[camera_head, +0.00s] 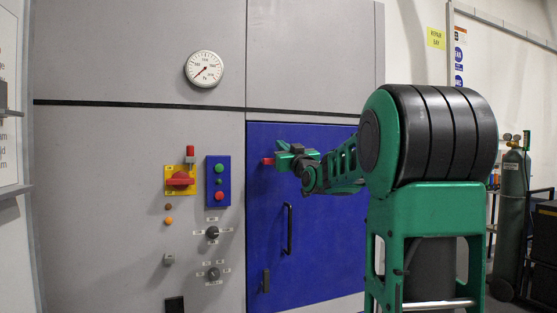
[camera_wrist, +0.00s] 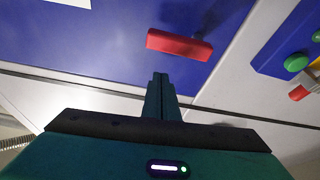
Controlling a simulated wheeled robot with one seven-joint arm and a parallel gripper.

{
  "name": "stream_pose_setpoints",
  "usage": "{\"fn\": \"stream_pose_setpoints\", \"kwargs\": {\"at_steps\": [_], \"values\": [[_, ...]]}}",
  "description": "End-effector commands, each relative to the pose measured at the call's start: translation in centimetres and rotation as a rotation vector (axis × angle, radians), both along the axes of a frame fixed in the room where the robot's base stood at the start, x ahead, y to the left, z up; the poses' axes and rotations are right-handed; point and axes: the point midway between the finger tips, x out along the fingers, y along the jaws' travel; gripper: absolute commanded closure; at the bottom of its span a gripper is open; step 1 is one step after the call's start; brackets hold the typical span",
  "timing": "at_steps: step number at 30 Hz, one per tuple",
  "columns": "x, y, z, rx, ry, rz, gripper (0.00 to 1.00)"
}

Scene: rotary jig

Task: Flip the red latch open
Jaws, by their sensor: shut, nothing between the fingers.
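The red latch (camera_wrist: 180,44) is a short red bar on the blue door, near the door's edge. In the wrist view it lies nearly crosswise, slightly tilted, just beyond my fingertips. In the head view its red end (camera_head: 267,161) shows at the upper left of the blue door (camera_head: 265,225), partly hidden by my gripper. My gripper (camera_head: 284,152) is shut and empty, its fingers (camera_wrist: 160,78) pointing toward the latch. A small gap shows between fingertips and latch in the wrist view; whether they touch in depth I cannot tell.
Left of the door, the grey cabinet carries a blue button box (camera_head: 218,194), a yellow-backed red switch (camera_head: 180,180), several knobs and a round gauge (camera_head: 204,69). A black door handle (camera_head: 289,230) stands out below my gripper. A gas cylinder (camera_head: 511,220) stands far right.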

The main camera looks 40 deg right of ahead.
Motion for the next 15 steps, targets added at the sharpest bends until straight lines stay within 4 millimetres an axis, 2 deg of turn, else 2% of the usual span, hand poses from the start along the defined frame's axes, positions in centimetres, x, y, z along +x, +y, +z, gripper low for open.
{"fn": "stream_pose_setpoints", "kwargs": {"at_steps": [15], "values": [[-7.1, 2.4, -2.4, -0.001, -0.003, -0.001, 1.00]]}}
